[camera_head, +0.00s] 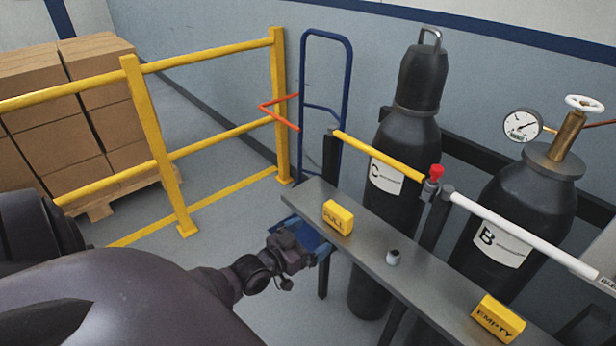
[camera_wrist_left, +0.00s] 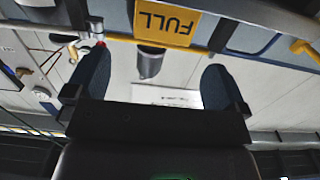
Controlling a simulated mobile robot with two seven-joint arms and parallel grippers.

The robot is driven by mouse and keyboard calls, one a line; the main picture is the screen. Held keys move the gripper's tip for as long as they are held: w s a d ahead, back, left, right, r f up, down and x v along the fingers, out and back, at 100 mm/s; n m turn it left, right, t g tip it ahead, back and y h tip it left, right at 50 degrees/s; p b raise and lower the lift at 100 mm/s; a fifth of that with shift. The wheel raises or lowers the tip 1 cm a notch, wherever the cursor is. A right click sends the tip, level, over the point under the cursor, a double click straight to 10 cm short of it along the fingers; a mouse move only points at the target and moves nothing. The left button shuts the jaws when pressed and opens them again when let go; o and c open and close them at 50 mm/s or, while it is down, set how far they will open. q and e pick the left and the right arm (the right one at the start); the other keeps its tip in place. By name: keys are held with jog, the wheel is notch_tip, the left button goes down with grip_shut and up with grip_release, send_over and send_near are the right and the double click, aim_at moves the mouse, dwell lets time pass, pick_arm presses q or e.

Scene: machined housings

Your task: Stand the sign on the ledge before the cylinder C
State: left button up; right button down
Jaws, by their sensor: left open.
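The yellow FULL sign (camera_head: 338,217) stands on the grey ledge (camera_head: 432,283), toward its left end. The dark cylinder C (camera_head: 412,150), with a white C label, stands behind the ledge, to the right of that sign. My left gripper (camera_head: 312,238) is at the ledge's near left side, just below and left of the FULL sign. In the left wrist view its two dark blue fingers (camera_wrist_left: 155,72) are apart with no sign between them. The FULL sign (camera_wrist_left: 168,25) shows beyond the fingers at the top. A yellow EMPTY sign (camera_head: 498,318) sits on the ledge's right part. My right gripper is not seen.
A small grey cap (camera_head: 393,257) stands on the ledge between the two signs. Cylinder B (camera_head: 510,225) with a gauge stands right of C. A yellow bar (camera_head: 378,157) crosses before C. A yellow railing (camera_head: 160,150) and a blue hand truck (camera_head: 347,95) stand left and behind.

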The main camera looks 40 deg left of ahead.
pick_arm(q)
jog(key=s+d+f+g, duration=0.3)
jog(key=s+d+f, duration=0.1)
jog(key=s, duration=0.4)
jog(key=s+d+f+g+y, duration=0.1)
jog(key=s+d+f+g, duration=0.2)
jog(key=s+d, duration=0.4)
jog(key=shift+s+f+g+y, duration=0.35)
jog(key=shift+s+f, duration=0.5)
jog(key=shift+s, duration=0.35)
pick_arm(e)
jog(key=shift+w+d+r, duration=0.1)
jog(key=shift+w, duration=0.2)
pick_arm(q)
jog(key=shift+d, duration=0.1)
jog(key=shift+r+p, duration=0.4)
jog(key=shift+p, duration=0.05)
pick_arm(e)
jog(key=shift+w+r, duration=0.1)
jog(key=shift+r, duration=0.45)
